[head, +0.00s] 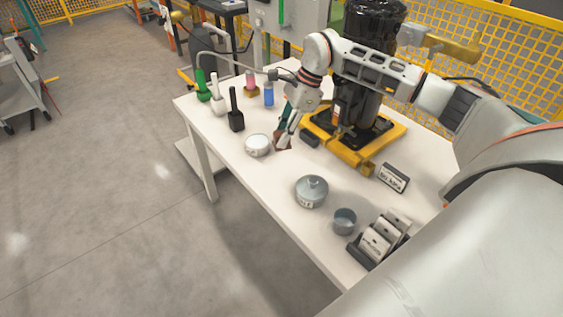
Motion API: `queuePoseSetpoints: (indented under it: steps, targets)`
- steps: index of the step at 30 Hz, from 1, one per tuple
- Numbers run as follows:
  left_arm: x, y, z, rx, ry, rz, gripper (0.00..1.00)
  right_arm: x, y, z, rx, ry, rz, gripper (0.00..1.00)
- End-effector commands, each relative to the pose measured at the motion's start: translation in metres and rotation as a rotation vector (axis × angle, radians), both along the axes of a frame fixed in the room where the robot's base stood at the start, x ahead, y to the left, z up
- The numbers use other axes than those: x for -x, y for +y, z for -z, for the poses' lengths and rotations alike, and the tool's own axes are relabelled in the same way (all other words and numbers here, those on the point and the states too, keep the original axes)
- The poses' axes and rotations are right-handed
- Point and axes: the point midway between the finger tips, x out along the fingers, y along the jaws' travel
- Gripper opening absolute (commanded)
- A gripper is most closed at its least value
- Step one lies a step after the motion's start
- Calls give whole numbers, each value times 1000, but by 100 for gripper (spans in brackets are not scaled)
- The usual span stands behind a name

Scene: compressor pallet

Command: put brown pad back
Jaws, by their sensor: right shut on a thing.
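A small brown thing, likely the brown pad (279,144), shows at the tips of my right gripper (283,138). The gripper points down and is shut on it, low over the white table (272,212) just right of a round white tin (257,145). The fingers hide part of the pad, and I cannot tell whether it touches the table. My left gripper is out of view.
The black compressor (372,28) stands on a yellow pallet (357,161) behind the gripper. Brushes and bottles, including a black one (236,121), stand left.

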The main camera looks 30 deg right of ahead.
Motion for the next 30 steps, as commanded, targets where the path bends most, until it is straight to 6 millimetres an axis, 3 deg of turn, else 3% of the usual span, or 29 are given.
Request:
queuePoseSetpoints:
  steps: [1,6,14,22,30]
  targets:
    - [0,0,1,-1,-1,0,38,2,0,16,-1,8,0,0]
    - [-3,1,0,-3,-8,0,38,1,1,47,-1,4,-1,0]
    - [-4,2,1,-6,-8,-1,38,0,0,64,0,1,1,0]
    - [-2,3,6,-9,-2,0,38,1,0,100,-1,4,-1,0]
    - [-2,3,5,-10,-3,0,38,0,0,101,0,0,-1,0]
